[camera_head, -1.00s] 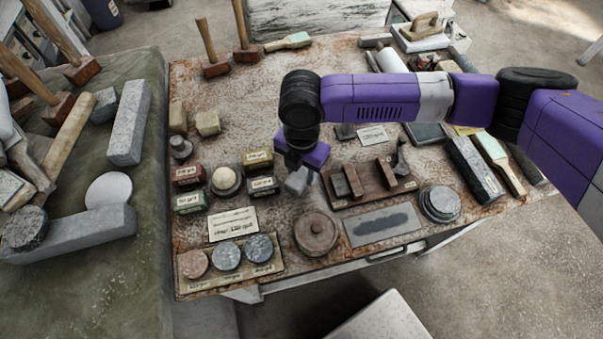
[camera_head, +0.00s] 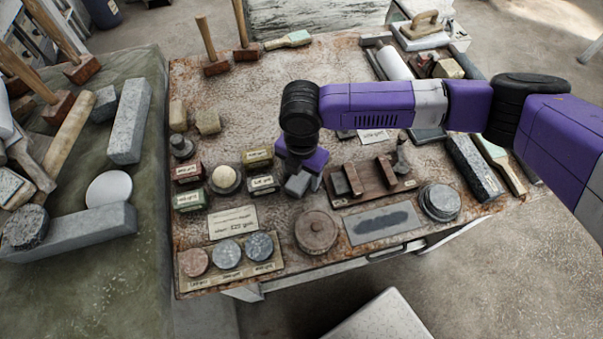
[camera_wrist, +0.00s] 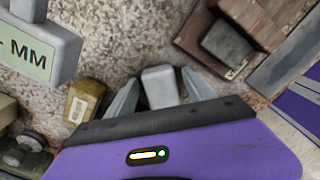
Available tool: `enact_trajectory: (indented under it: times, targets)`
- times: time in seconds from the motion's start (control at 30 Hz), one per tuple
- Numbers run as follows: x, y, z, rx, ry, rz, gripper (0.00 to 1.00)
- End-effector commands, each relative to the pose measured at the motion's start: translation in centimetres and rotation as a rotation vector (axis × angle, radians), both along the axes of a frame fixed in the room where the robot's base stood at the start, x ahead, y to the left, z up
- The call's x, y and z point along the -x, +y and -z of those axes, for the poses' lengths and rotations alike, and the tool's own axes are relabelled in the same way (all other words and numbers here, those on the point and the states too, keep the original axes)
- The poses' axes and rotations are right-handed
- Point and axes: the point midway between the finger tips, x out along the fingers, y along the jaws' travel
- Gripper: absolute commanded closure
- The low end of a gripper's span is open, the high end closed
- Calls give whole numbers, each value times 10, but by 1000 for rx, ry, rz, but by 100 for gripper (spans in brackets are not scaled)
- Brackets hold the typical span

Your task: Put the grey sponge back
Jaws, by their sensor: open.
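My gripper (camera_wrist: 160,92) is open and low over the table, with its fingers pointing down. A plain pale grey block (camera_wrist: 161,86), which looks like the grey sponge, is between the two fingers in the wrist view, with narrow gaps at its sides. In the head view, grey surfaces show under the purple wrist, but block and fingers are hard to tell apart there. I cannot tell whether the block rests on the table.
A wooden holder (camera_head: 372,190) with upright pieces stands close right of my gripper. Labelled blocks, including a yellow one (camera_head: 257,158) and a dark grey one (camera_head: 263,184), stand close left. A round lidded pot (camera_head: 316,231) is in front. The table's back middle is clear.

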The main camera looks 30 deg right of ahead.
Motion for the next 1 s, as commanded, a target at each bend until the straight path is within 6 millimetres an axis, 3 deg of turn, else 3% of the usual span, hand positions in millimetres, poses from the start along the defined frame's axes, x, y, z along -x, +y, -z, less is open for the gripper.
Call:
enact_trajectory:
  times: [0.17,0.7,1.0]
  targets:
    - [-1,0,-12,0,-2,-1,39]
    - [-1,0,-110,0,-2,-1,39]
    - [0,0,-124,0,0,0,39]
